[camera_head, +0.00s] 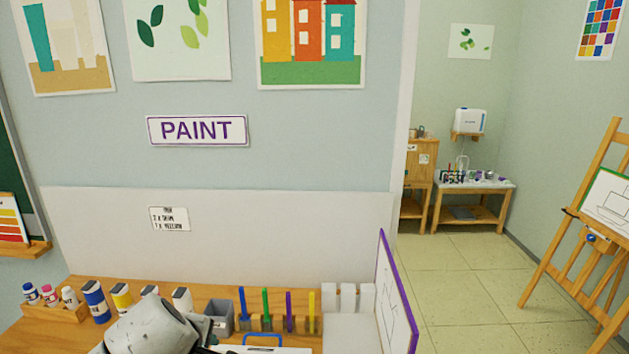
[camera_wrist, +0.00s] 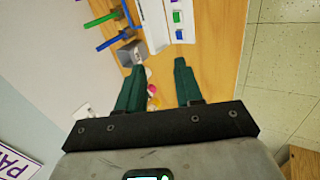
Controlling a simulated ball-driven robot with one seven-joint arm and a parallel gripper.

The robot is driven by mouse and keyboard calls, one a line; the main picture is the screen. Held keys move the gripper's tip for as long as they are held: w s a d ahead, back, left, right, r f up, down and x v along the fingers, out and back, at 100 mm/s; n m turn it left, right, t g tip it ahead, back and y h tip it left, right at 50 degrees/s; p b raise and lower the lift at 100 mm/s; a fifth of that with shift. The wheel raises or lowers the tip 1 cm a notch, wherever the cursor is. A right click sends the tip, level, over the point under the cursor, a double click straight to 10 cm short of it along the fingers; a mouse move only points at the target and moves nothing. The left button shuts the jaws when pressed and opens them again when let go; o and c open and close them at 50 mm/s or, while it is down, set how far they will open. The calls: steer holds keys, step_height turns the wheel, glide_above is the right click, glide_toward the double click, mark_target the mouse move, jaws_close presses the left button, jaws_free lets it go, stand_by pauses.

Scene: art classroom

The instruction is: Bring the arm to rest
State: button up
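My gripper (camera_wrist: 159,68) shows in the wrist view with its two dark green fingers apart. Nothing is held between them. The wrist view looks down at the wooden table (camera_wrist: 217,62), and small items show on it beyond the fingers. In the camera_head view my grey arm (camera_head: 150,326) is at the bottom edge, in front of the table's things. A dark part at its right end is close to the grey cup (camera_head: 219,318). Most of the arm is below the frame, and the fingers cannot be made out there.
Paint bottles (camera_head: 95,301) stand left along the table's back. Right of the cup are coloured markers (camera_head: 266,310) in holders, a white rack (camera_head: 346,298) and an upright purple-edged board (camera_head: 397,297). A wall with a PAINT sign (camera_head: 197,130) rises behind.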

steer(key=s+d+f+m+g+b, duration=0.25)
steer(key=s+d+f+m, duration=0.2)
steer(key=d+f, duration=0.8)
steer(key=s+d+f+m+g+b, duration=0.1)
steer(key=s+d+f+m+b, duration=0.4)
steer(key=d+f, duration=0.8)
steer(key=s+d+f+m+g+b, duration=0.1)
steer(key=s+d+m, duration=0.7)
steer(key=s+d, duration=1.3)
steer(key=s+f+b, duration=0.1)
steer(key=s, duration=0.3)
steer(key=shift+s+d+f+g, duration=0.15)
steer(key=shift+s+d+g, duration=0.2)
steer(key=shift+s, duration=0.05)
